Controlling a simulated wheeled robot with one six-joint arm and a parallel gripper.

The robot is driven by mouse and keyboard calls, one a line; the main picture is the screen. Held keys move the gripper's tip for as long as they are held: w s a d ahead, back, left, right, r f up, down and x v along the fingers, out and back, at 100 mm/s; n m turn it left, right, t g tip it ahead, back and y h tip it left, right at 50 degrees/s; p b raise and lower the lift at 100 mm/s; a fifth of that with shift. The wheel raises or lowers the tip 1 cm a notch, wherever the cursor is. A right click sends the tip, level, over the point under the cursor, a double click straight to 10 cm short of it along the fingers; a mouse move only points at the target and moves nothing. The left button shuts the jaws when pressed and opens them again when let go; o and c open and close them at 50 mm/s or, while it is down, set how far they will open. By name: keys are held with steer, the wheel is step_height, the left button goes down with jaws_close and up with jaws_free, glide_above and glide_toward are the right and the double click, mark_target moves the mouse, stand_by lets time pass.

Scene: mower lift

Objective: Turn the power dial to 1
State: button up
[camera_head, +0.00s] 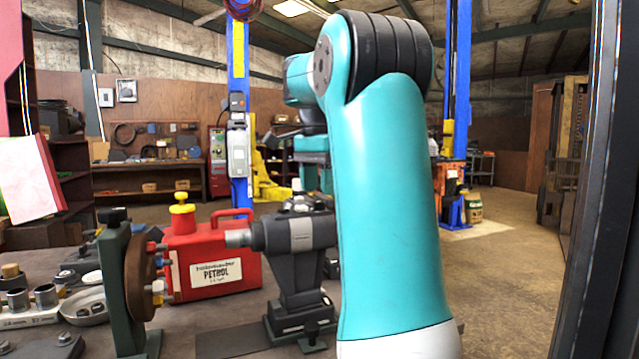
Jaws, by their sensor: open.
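I cannot make out a power dial or its numbers. A grey control box (238,152) is fixed to the blue post on the left, but it is too small to tell whether a dial is on it. My teal arm rises through the middle of the view, bends at its black-ringed elbow and reaches away behind itself. What seems to be my gripper (285,131) is a small dark shape left of the arm, partly hidden, apart from the control box in the picture. It appears open and empty; its fingertips are not clear.
A workbench (225,343) at lower left carries a red petrol can (212,262), a dark vise-like machine (297,255), a green stand with a brown wheel (118,270) and small metal parts. A dark frame (600,200) stands close on the right. The floor (500,270) right of my arm is clear.

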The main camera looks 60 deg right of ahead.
step_height(320, 180, up, 15)
steer(key=p, duration=1.3)
steer(key=shift+w+f, duration=0.15)
steer(key=shift+f, duration=0.05)
steer(key=shift+f, duration=0.1)
